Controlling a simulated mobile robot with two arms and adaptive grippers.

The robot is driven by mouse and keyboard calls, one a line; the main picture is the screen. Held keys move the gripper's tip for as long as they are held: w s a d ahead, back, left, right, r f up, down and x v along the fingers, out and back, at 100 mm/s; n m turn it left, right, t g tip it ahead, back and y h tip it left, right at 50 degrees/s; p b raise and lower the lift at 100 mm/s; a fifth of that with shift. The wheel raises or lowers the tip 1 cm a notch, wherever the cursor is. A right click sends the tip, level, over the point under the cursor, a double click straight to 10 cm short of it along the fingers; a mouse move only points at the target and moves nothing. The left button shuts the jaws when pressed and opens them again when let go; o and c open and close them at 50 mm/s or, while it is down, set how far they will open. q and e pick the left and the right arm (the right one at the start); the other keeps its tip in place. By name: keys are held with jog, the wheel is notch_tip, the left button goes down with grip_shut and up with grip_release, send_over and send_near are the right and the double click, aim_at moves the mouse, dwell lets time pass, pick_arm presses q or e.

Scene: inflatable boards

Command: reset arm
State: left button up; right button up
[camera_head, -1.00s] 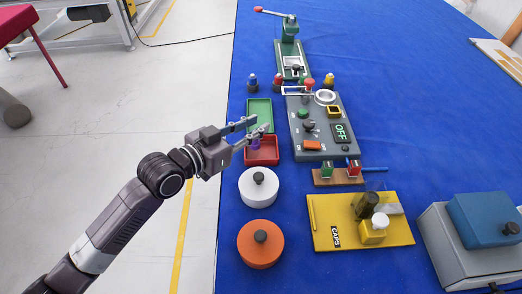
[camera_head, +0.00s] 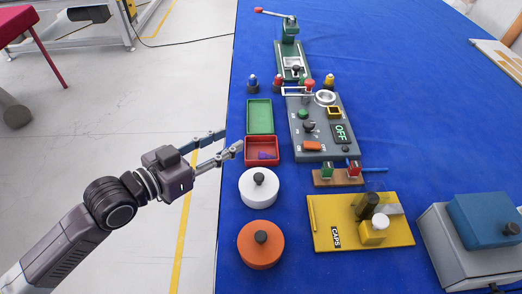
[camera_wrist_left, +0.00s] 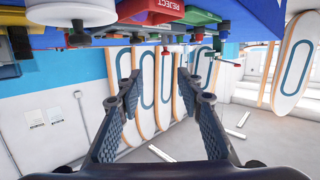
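My left gripper (camera_head: 229,142) is at the left edge of the blue table. Its two fingers are apart with nothing between them, and its fingertips are just left of the red tray (camera_head: 247,158). The left wrist view also shows the gripper (camera_wrist_left: 158,88) with its fingers spread and empty. A small purple piece (camera_head: 267,155) lies in the red tray, clear of the fingers. The red tray marked REJECT (camera_wrist_left: 150,10) shows at the top of the wrist view. My right gripper is not in view.
A green tray (camera_head: 259,115) adjoins the red one. A white lidded pot (camera_head: 254,193) and an orange one (camera_head: 260,252) stand nearer. A grey control panel (camera_head: 312,100) and a yellow CAPS board (camera_head: 335,222) lie to the right. Open floor lies left of the table.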

pick_arm(q)
jog(key=shift+v, duration=1.05)
jog(key=shift+d, duration=0.1)
